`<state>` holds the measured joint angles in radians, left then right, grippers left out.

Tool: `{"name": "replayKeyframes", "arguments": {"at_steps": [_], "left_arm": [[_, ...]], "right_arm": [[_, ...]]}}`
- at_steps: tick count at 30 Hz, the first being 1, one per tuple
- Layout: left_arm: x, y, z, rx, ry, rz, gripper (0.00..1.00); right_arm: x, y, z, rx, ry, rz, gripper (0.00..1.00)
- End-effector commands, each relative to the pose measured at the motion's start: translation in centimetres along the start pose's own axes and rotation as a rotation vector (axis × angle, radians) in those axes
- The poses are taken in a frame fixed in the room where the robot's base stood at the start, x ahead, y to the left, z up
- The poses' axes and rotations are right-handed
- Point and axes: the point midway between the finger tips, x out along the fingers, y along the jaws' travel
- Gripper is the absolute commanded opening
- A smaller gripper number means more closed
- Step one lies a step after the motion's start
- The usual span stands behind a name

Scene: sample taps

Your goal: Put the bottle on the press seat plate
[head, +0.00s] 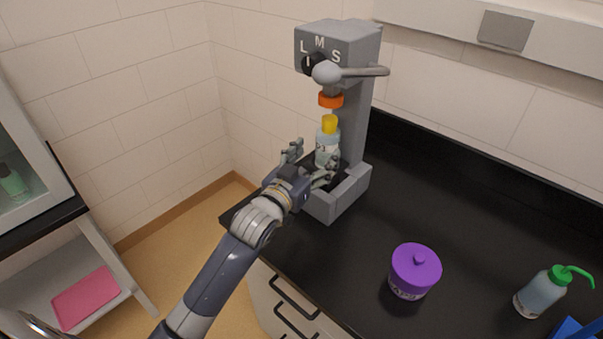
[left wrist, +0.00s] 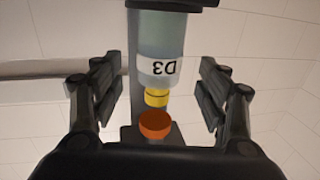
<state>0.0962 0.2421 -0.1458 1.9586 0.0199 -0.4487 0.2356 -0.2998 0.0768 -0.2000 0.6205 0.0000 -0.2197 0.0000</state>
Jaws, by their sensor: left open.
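The bottle (head: 327,148), clear with a yellow cap and a white label, stands upright in the grey press (head: 351,125), below its orange press head (head: 331,100). In the left wrist view, which is upside down, the bottle (left wrist: 163,45) shows its label D3, and its base meets the dark seat plate (left wrist: 185,3). My left gripper (head: 309,164) is open at the front of the press. In the left wrist view, its fingers (left wrist: 160,90) are spread on either side of the bottle, with clear gaps. My right gripper is not in view.
Low grey walls (head: 337,204) edge the press base. A purple lidded jar (head: 415,270) and a green-topped wash bottle (head: 541,292) stand on the black counter (head: 470,220) to the right. The counter between press and jar is clear. A tiled wall is behind.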

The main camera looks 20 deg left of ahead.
Motion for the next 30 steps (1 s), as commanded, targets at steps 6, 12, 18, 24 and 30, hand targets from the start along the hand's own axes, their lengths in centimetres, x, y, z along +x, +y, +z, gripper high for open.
{"name": "replayKeyframes", "arguments": {"at_steps": [6,12,18,24,30], "left_arm": [[-3.9,0.0,0.2,0.001,0.0,0.0,0.68],[-6.1,0.0,0.1,0.001,0.0,-0.001,0.68],[-6.8,0.0,-0.1,0.001,0.001,-0.001,0.68],[-6.7,0.0,-0.1,0.001,0.001,0.0,0.68],[-6.7,0.0,-0.1,0.0,0.001,0.0,0.68]], "right_arm": [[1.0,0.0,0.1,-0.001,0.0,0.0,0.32],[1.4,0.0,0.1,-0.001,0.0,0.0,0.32],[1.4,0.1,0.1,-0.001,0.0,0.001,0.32],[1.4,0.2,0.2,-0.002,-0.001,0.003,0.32],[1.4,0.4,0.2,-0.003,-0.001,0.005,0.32]]}}
